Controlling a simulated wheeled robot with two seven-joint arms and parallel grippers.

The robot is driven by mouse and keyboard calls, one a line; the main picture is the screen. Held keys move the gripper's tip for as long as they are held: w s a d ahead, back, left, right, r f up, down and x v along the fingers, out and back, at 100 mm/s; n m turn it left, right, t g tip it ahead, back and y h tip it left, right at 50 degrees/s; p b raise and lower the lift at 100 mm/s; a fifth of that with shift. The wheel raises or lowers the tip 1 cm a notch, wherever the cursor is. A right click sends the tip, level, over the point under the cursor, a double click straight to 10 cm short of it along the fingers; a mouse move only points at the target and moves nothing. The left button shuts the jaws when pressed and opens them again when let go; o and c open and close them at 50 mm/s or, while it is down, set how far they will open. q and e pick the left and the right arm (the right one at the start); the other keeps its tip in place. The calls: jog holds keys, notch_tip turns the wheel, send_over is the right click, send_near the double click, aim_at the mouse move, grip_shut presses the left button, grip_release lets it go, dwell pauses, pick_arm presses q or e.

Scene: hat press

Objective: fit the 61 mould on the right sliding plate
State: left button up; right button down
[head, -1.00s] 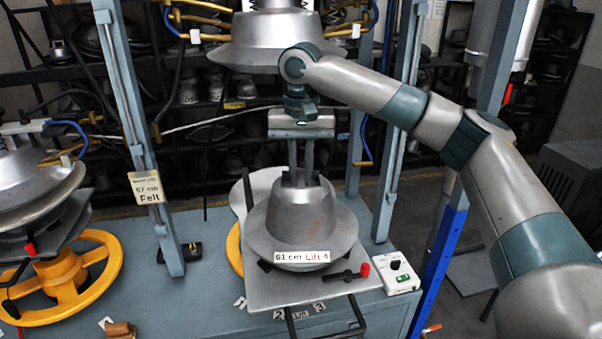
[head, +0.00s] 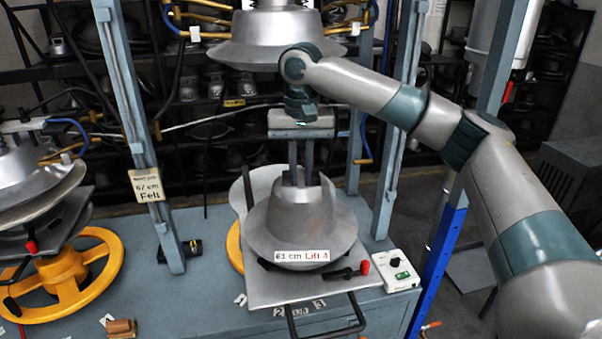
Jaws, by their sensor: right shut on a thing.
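The 61 mould (head: 302,222) is a grey metal hat shape with a wide brim and a label reading "61 cm Lift 4". It stands on the right sliding plate (head: 262,287), a grey plate pulled out at the front of the right press. My right gripper (head: 301,180) points down from above and is shut on the top of the mould. The underside of the mould is hidden, so I cannot tell whether it sits fully down on the plate. My left gripper is not in view.
The upper metal press head (head: 276,40) hangs above and behind the mould. Blue press posts (head: 143,140) stand on both sides. A red-knobbed lever (head: 345,272) lies at the plate's front right, near a white control box (head: 397,271). A yellow handwheel (head: 66,275) is at left.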

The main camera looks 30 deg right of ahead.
jog(key=shift+f, duration=0.35)
dwell(0.3)
jog(key=c, duration=1.8)
grip_release()
jog(key=shift+o, duration=0.8)
jog(key=shift+s, duration=0.1)
jog(key=shift+f, duration=0.1)
jog(key=shift+r+b, duration=0.35)
jog(key=shift+r, duration=0.25)
notch_tip(320, 180, up, 16)
jog(key=b, duration=0.2)
jog(key=shift+r, duration=0.25)
